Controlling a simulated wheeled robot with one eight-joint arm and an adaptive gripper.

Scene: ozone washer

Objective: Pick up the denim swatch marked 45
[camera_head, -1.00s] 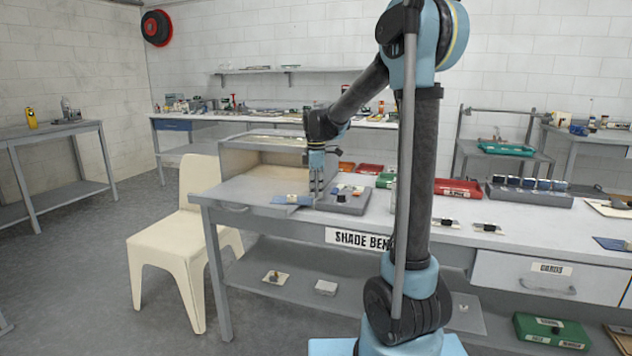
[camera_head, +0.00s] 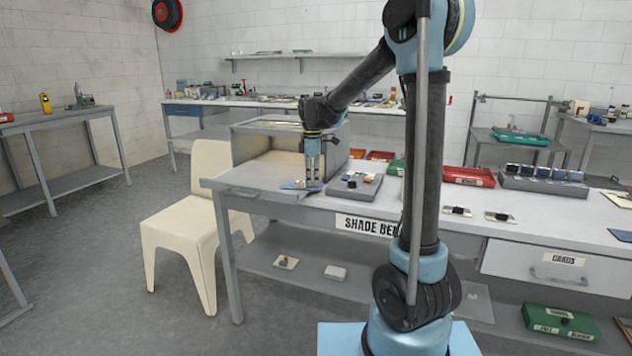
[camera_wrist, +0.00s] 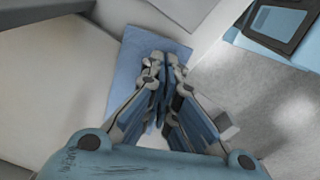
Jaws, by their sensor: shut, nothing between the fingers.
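A flat blue swatch (camera_head: 294,185) lies on the bench top near its left front edge. No number is legible on it. My gripper (camera_head: 313,187) points down at the right part of this swatch. In the wrist view the swatch (camera_wrist: 130,66) spreads under and to the left of my gripper (camera_wrist: 165,60). The fingertips are together with nothing held. They partly hide the swatch, and I cannot tell whether they touch it.
A grey tray (camera_head: 342,191) with small items sits just right of my gripper. An open-fronted box (camera_head: 335,146) stands behind. A cream chair (camera_head: 203,225) stands by the bench's left end. Red trays and a swatch rack (camera_head: 545,186) lie further right.

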